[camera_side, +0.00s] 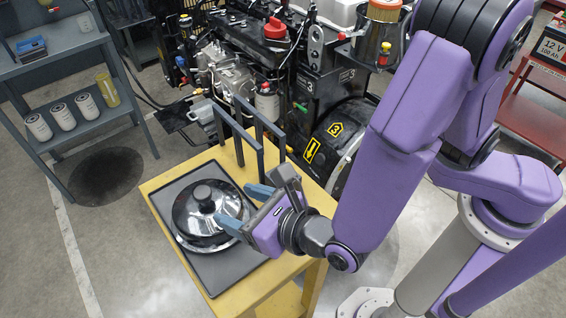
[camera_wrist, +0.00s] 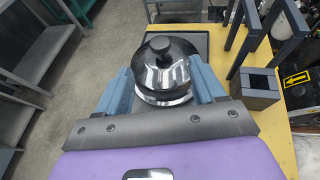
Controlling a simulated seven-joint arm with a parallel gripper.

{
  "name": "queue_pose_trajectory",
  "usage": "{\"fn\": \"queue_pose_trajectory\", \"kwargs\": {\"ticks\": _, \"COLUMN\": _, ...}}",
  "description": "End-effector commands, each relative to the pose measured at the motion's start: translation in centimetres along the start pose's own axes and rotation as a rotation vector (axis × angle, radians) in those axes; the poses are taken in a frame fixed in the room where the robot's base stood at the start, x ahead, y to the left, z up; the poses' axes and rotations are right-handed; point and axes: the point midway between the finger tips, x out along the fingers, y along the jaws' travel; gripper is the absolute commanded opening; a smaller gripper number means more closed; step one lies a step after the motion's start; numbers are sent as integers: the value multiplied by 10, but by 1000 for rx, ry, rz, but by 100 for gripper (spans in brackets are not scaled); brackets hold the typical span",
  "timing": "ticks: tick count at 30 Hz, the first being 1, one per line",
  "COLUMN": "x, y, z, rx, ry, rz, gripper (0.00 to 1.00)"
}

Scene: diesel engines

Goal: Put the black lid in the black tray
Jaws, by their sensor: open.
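The lid (camera_side: 222,205) is a shiny, mirror-like dome with a black knob on top. It appears upright and lying within the outline of the black tray (camera_side: 214,279), a flat dark rectangle on the yellow table. The lid also shows in the wrist view (camera_wrist: 164,72), between the two blue fingers. My gripper (camera_side: 243,207) is open at the lid's right side, its fingers pointing towards the dome. In the wrist view, my gripper (camera_wrist: 166,78) has a finger on each side of the dome. I cannot tell whether either finger touches it. The fingers hide part of the tray.
A dark upright frame (camera_side: 237,128) stands at the back of the yellow table (camera_side: 152,186), close to my gripper. A diesel engine (camera_side: 300,75) stands behind. A grey shelf (camera_side: 70,137) with white filters is at left. Open floor lies between shelf and table.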

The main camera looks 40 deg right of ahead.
Motion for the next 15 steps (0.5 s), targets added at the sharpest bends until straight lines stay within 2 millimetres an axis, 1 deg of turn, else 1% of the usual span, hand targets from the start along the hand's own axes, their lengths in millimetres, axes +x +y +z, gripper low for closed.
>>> {"fn": "queue_pose_trajectory", "kwargs": {"ticks": 5, "x": 0, "y": -1, "z": 0, "rx": 3, "ry": 0, "rz": -2, "gripper": 69}}
{"fn": "queue_pose_trajectory", "kwargs": {"ticks": 8, "x": 1, "y": -12, "z": 6, "rx": 41, "ry": 5, "rz": -36, "gripper": 69}}
{"fn": "queue_pose_trajectory", "kwargs": {"ticks": 11, "x": 3, "y": -44, "z": 17, "rx": 146, "ry": 21, "rz": -130, "gripper": 69}}
{"fn": "queue_pose_trajectory", "kwargs": {"ticks": 12, "x": 3, "y": -62, "z": 22, "rx": 207, "ry": 31, "rz": -183, "gripper": 69}}
{"fn": "queue_pose_trajectory", "kwargs": {"ticks": 14, "x": 0, "y": -93, "z": 28, "rx": 314, "ry": 50, "rz": -273, "gripper": 69}}
{"fn": "queue_pose_trajectory", "kwargs": {"ticks": 15, "x": -4, "y": -114, "z": 31, "rx": 391, "ry": 66, "rz": -334, "gripper": 69}}
